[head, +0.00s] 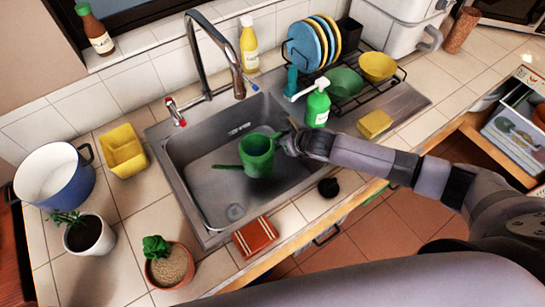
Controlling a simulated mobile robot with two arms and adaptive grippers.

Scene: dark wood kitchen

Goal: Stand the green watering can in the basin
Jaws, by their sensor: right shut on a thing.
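The green watering can (257,158) is in the head view, over the right half of the steel basin (205,190). It looks upright, with its spout pointing left. My right gripper (288,142) is shut on the watering can at its right side; the fingers are small and partly hidden. I cannot tell whether the can's bottom touches the basin floor. My left gripper is not in view.
A tall curved faucet (205,50) stands behind the basin. A green soap bottle (318,103), a dish rack (350,90) with plates and bowls, and a yellow sponge (374,123) lie to the right. The basin's left part is free.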

